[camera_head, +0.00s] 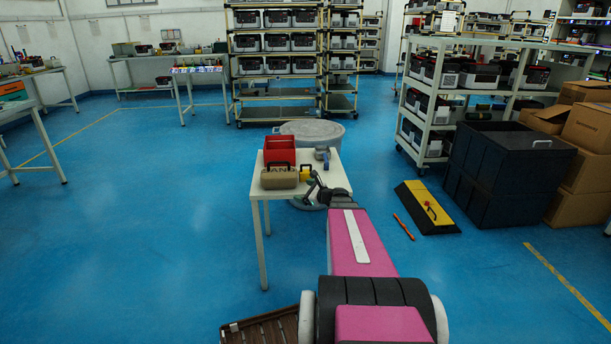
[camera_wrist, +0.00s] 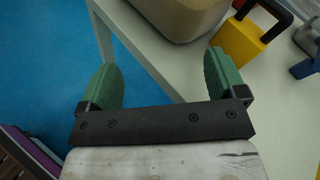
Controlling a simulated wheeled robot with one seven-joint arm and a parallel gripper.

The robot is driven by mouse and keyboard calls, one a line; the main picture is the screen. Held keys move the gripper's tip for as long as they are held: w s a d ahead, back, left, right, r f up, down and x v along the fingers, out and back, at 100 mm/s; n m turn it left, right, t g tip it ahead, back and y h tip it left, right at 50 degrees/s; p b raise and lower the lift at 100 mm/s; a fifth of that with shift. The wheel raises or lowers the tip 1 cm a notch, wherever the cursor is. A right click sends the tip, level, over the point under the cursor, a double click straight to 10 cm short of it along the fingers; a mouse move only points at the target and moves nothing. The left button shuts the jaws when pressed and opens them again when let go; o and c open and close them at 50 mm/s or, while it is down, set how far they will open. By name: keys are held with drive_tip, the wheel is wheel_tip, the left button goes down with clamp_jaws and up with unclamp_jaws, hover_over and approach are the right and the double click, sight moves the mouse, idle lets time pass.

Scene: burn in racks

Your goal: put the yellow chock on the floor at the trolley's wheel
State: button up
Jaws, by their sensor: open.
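The yellow chock (camera_head: 305,174) is on the small white table, at the right end of a tan block. In the wrist view the chock (camera_wrist: 239,42) is a yellow block with a black handle, beyond my right finger. My gripper (camera_wrist: 162,80) is open, with green finger pads and nothing between them, over the table's edge. In the head view its fingertips are hard to make out beside the table. A white shelf trolley (camera_head: 441,110) loaded with black and grey units stands on the floor at the right, with small dark casters.
The small table (camera_head: 335,178) also bears a red bin (camera_head: 279,150), the tan block (camera_head: 279,178) and a grey-blue item (camera_head: 322,154). A black and yellow ramp (camera_head: 418,199) and an orange stick (camera_head: 403,227) lie on the floor before the trolley. A large black bin (camera_head: 500,175) stands right.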

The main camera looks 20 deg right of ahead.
sight(308, 172)
drive_tip(key=d+m+t+h, duration=0.1)
drive_tip(key=d+m, duration=0.1)
drive_tip(key=d, duration=0.1)
drive_tip(key=w+d+r+m+t, duration=0.1)
drive_tip(key=d+m, duration=0.1)
drive_tip(key=d, duration=0.1)
drive_tip(key=d+r+m+t+h, duration=0.1)
drive_tip(key=d+m, duration=0.1)
drive_tip(key=shift+w+d+t+h, duration=0.3)
drive_tip(key=shift+w+d, duration=0.1)
drive_tip(key=shift+w+d+m, duration=0.1)
drive_tip(key=shift+w+m, duration=0.1)
drive_tip(key=shift+m, duration=0.1)
drive_tip(key=x, duration=0.5)
drive_tip(key=shift+r+x, duration=0.15)
drive_tip(key=shift+x, duration=1.2)
drive_tip(key=shift+r+x, duration=0.15)
drive_tip(key=shift+x, duration=1.2)
drive_tip(key=shift+d, duration=0.1)
drive_tip(key=c, duration=0.8)
drive_tip(key=shift+c, duration=0.2)
